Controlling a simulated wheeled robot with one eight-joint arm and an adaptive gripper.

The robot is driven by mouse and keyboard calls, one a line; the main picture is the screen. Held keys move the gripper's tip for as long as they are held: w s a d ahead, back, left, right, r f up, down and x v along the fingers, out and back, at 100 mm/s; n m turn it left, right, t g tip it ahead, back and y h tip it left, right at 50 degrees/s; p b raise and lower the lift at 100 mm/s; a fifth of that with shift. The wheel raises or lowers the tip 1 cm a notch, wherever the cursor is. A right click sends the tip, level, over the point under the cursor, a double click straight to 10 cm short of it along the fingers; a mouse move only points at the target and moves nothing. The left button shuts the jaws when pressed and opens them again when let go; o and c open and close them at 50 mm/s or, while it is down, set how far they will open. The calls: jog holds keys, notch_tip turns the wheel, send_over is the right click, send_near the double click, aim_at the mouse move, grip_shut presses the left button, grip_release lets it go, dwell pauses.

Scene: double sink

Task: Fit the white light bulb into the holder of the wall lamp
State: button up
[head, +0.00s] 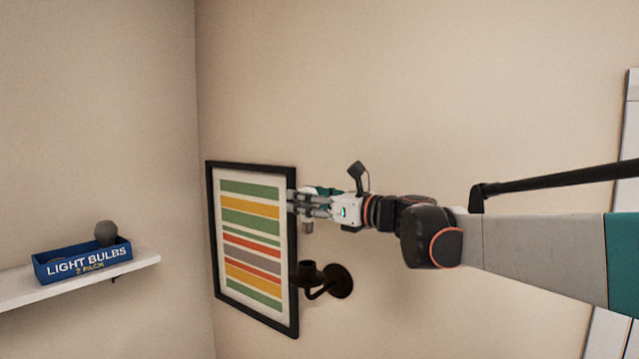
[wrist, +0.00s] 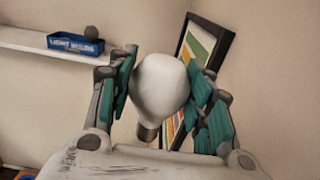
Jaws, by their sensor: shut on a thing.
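The white light bulb (wrist: 158,84) is between the two fingers of my gripper (wrist: 165,88) in the wrist view, with its metal base pointing down. In the head view my gripper (head: 308,203) is shut on the bulb, and the bulb's base (head: 307,227) shows below the fingers. The dark wall lamp (head: 338,281) is fixed to the wall below my gripper. Its cup-shaped holder (head: 307,273) opens upward, under the bulb and apart from it. The lamp is not visible in the wrist view.
The wall above is clear.

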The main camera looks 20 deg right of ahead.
aim_at(311, 227)
jog(key=shift+a, duration=0.2)
jog(key=shift+s+d+f, duration=0.1)
jog(key=shift+f, duration=0.05)
jog(key=shift+f+b, duration=0.75)
jog(key=shift+f, duration=0.05)
jog(key=shift+f+b, duration=1.4)
jog(key=shift+f, duration=0.6)
jog(key=shift+f+b, duration=1.5)
jog(key=shift+f, duration=0.4)
jog(key=o, duration=0.9)
notch_tip(311, 227, up, 10)
